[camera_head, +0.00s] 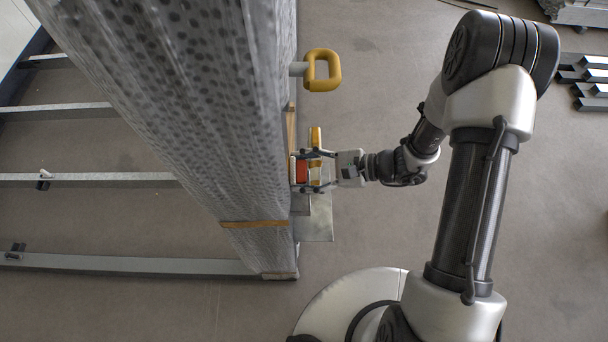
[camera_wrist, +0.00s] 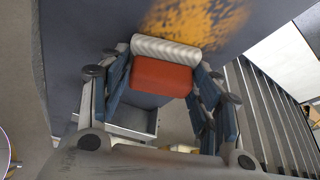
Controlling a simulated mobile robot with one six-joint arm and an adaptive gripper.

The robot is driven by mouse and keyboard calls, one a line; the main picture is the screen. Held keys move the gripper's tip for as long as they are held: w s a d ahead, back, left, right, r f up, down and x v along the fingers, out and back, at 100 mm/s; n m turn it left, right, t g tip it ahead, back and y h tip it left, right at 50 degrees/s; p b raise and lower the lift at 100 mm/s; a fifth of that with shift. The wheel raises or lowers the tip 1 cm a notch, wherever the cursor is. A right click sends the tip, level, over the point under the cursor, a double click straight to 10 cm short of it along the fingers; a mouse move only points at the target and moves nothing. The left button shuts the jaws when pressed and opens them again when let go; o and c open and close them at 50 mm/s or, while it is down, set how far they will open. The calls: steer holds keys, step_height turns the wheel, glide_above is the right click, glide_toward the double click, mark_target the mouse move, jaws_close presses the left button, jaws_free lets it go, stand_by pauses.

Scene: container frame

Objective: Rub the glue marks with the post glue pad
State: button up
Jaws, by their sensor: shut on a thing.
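The post glue pad shows in the wrist view as a red block (camera_wrist: 162,77) with a white ribbed roll-like face (camera_wrist: 166,52) along its far edge. My gripper (camera_wrist: 160,85) is shut on the red block, one finger on each side. The glue marks are a speckled orange-yellow patch (camera_wrist: 195,22) on a dark flat surface (camera_wrist: 100,25), just beyond the white face. The pad's face is at or very near the patch's lower edge; I cannot tell if it touches. In the head view my gripper (camera_head: 313,171) holds the red pad (camera_head: 301,171) beside the tall patterned post; the marks are hidden there.
A yellow loop handle (camera_head: 322,70) sticks out from the post (camera_head: 215,110) above my gripper. A smaller yellow piece (camera_head: 315,138) is close to the gripper. A grey tray or ledge (camera_head: 320,222) lies below it.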

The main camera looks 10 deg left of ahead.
steer(key=shift+w+a+r, duration=0.6)
steer(key=shift+w+r, duration=0.35)
steer(key=shift+w, duration=0.9)
steer(key=shift+s+d+r, duration=0.8)
steer(key=shift+s+d, duration=0.2)
steer(key=shift+s, duration=2.9)
steer(key=shift+w+a+r, duration=0.85)
steer(key=shift+w+a, duration=0.15)
steer(key=shift+w, duration=2.9)
steer(key=s+d+b, duration=0.1)
steer(key=s+d, duration=0.1)
steer(key=s, duration=0.5)
steer(key=shift+s, duration=0.4)
